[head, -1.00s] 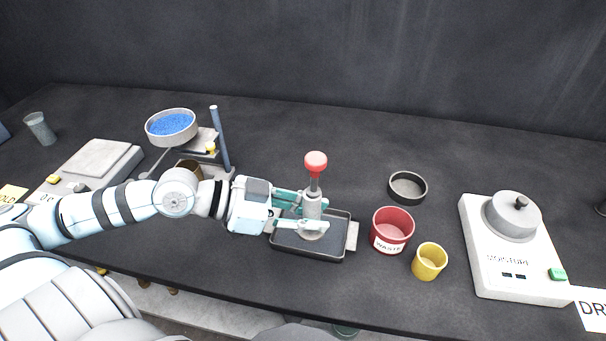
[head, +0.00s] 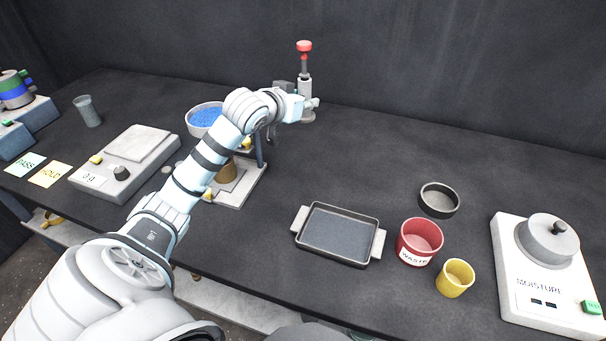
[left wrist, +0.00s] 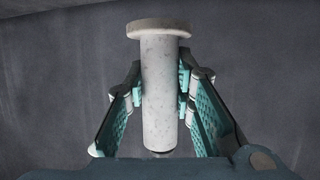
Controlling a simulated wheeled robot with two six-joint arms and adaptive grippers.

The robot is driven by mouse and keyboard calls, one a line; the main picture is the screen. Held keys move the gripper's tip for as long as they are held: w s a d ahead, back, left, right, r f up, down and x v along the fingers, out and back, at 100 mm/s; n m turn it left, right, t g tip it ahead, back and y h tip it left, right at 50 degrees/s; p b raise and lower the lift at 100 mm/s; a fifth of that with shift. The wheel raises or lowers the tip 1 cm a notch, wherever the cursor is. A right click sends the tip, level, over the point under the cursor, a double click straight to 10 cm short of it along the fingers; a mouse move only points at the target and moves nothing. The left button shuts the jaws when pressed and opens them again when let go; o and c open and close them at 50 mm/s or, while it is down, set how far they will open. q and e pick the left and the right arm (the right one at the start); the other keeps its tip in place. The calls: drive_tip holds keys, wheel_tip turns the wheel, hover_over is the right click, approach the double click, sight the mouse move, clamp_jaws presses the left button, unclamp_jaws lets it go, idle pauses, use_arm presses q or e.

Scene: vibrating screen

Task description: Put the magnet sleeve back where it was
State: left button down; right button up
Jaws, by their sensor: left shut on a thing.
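The magnet sleeve (head: 305,88) is a grey cylinder with a red knob on top and a wide flange at its lower end. My left gripper (head: 308,103) is shut around its body and holds it upright, raised near the back of the table. In the left wrist view, the teal pads of my left gripper (left wrist: 160,88) flank the pale sleeve (left wrist: 160,95), with its flange at the top of the picture. My right gripper is not in view.
A stand holds a pan of blue granules (head: 204,118), partly hidden by my left arm. A scale (head: 126,160) is at left. A red waste cup (head: 420,243), yellow cup (head: 455,278), black dish (head: 439,200) and moisture analyser (head: 548,290) are at right. The back middle is clear.

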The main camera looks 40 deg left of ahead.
use_arm(q)
drive_tip(key=shift+w+a+f+y, duration=0.1)
drive_tip(key=shift+a+f+y, duration=0.1)
drive_tip(key=shift+f+y, duration=0.1)
wheel_tip(320, 180, down, 19)
drive_tip(key=b, duration=0.4)
drive_tip(key=shift+f, duration=0.1)
drive_tip(key=c, duration=1.8)
unclamp_jaws()
drive_tip(key=shift+f, duration=0.1)
drive_tip(key=o, duration=0.4)
drive_tip(key=shift+o, duration=0.2)
